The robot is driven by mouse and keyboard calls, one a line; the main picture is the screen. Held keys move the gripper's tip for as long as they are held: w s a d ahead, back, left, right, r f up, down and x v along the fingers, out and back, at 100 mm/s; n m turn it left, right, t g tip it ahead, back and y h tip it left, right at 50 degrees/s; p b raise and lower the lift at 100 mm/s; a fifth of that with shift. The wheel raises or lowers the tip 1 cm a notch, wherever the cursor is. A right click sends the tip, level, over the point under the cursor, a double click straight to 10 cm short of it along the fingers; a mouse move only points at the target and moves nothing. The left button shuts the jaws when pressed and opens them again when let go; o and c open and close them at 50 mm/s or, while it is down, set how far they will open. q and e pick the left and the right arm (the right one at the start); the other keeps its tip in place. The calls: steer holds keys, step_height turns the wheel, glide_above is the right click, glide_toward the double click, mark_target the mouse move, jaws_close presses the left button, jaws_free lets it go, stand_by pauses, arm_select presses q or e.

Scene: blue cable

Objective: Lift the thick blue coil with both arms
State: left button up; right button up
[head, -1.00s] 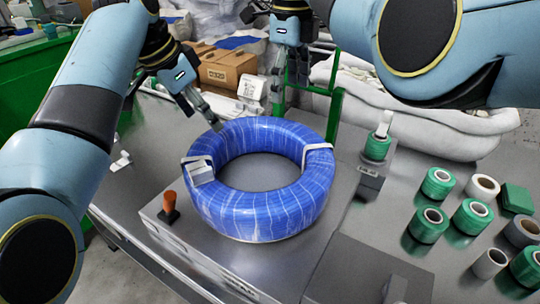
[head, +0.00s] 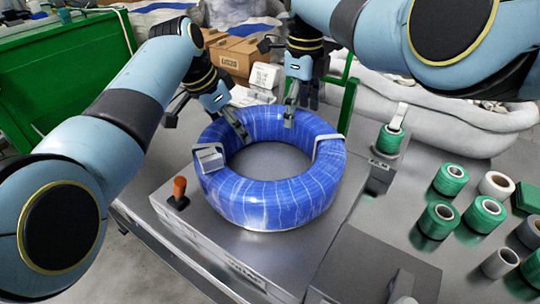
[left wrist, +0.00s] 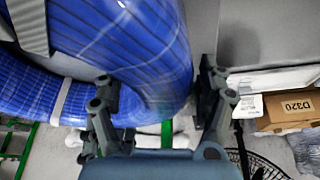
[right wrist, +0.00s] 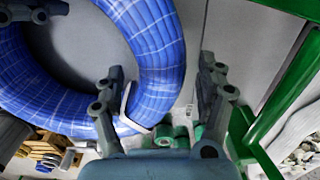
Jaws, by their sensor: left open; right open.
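The thick blue coil (head: 275,200) lies flat on a grey metal surface, with pale straps around it at its left and right sides. My left gripper (head: 240,125) is at the coil's far left rim, open. In the left wrist view the left gripper (left wrist: 160,90) has its fingers on either side of the coil's tube (left wrist: 140,50). My right gripper (head: 288,118) is open at the coil's far rim. In the right wrist view the right gripper (right wrist: 160,85) has its fingers spread with the coil's tube (right wrist: 155,60) between them. Contact is unclear.
An orange knob (head: 179,188) stands left of the coil. Several green rolls (head: 438,220) sit at the right. A green frame post (head: 347,105) rises behind the coil, with cardboard boxes (head: 235,55) and white sacks (head: 440,115) beyond.

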arm_select(q)
steer(key=shift+x, duration=1.2)
arm_select(e)
steer(key=shift+f, duration=1.15)
arm_select(q)
jaws_close()
arm_select(e)
jaws_close()
arm_select(q)
steer(key=shift+w+d+r, duration=0.1)
steer(key=shift+r, duration=0.15)
arm_select(e)
steer(key=shift+w+r, duration=0.15)
steer(key=shift+r, duration=0.05)
